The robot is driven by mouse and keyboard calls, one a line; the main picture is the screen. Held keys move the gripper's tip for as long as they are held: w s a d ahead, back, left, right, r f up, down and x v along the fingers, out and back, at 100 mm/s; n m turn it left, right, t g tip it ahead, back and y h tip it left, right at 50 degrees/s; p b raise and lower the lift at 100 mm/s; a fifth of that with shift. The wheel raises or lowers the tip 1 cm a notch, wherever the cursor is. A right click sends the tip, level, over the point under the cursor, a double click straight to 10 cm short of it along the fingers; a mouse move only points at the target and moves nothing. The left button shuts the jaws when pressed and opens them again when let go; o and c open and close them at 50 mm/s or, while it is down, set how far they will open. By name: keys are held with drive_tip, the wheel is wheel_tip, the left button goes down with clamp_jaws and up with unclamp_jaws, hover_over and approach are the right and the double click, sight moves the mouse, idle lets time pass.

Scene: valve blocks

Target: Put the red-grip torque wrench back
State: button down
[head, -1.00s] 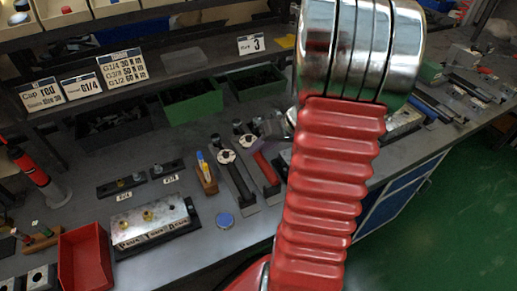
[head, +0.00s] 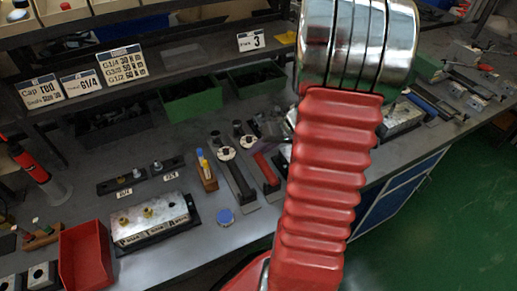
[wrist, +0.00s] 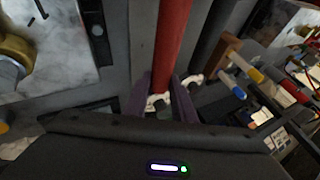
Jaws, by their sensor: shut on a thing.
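The red-grip torque wrench (head: 266,169) shows in the head view beside a black-handled wrench (head: 236,177), with its red handle toward the bench front. In the wrist view its red handle (wrist: 173,42) runs up from between my fingers. My gripper (wrist: 163,102) is shut on the wrench near the lower end of the red part. In the head view my gripper (head: 276,130) is mostly hidden behind my red arm. I cannot tell whether the wrench touches its grey support.
A metal valve block (head: 150,222) with brass fittings sits left of the wrenches. A wooden pen holder (head: 207,172) and a blue disc (head: 226,217) are close by. A red bin (head: 85,257) stands at the front left, and green bins (head: 192,100) stand behind.

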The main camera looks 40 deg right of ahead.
drive_tip(key=shift+f, duration=0.85)
drive_tip(key=c, duration=1.4)
unclamp_jaws()
drive_tip(key=shift+f, duration=0.1)
drive_tip(key=v, duration=1.4)
drive_tip(key=shift+f, duration=0.1)
